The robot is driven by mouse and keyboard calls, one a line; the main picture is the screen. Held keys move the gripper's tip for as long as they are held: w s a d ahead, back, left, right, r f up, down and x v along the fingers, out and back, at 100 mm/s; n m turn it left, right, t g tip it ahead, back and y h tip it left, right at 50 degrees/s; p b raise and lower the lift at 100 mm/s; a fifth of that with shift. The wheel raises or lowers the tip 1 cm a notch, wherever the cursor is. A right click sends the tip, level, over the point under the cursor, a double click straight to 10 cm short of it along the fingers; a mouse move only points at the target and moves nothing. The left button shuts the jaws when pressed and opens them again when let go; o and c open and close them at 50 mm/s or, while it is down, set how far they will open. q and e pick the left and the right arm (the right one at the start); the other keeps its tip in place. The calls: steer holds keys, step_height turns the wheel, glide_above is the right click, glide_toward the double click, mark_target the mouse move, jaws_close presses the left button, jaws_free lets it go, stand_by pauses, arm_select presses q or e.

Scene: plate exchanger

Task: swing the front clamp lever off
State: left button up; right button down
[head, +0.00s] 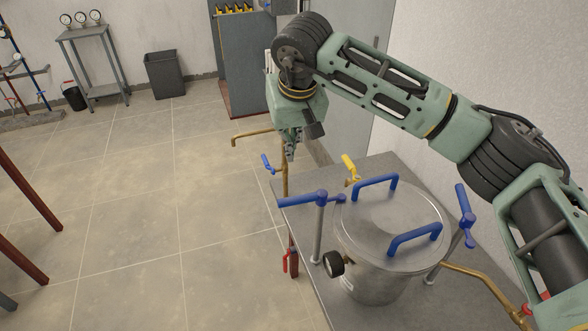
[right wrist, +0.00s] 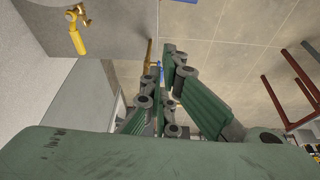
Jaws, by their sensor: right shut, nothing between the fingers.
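A round steel vessel (head: 378,255) with a flat lid (head: 395,212) and two blue lid handles stands on a grey bench. A blue clamp lever (head: 302,200) sits crosswise on a post left of the lid, its bar reaching toward the rim. Another blue lever (head: 465,214) stands right of the lid. I cannot tell which is the front one. My right gripper (head: 291,152) points down above the bench's far-left corner, beyond the left lever and apart from it. It is shut and empty; its fingers (right wrist: 164,75) show in the right wrist view. My left gripper is not in view.
A yellow-handled valve (head: 350,168) and a blue valve handle (head: 268,163) on brass piping lie close to my right gripper. A gauge (head: 333,264) sits at the vessel's lower left. A red handle (head: 291,262) hangs beside the bench. Tiled floor (head: 180,190) is open to the left.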

mark_target(309, 199)
step_height(309, 199, down, 9)
steer(key=p, duration=0.5)
steer(key=shift+s+d, duration=0.2)
steer(key=shift+s, duration=0.25)
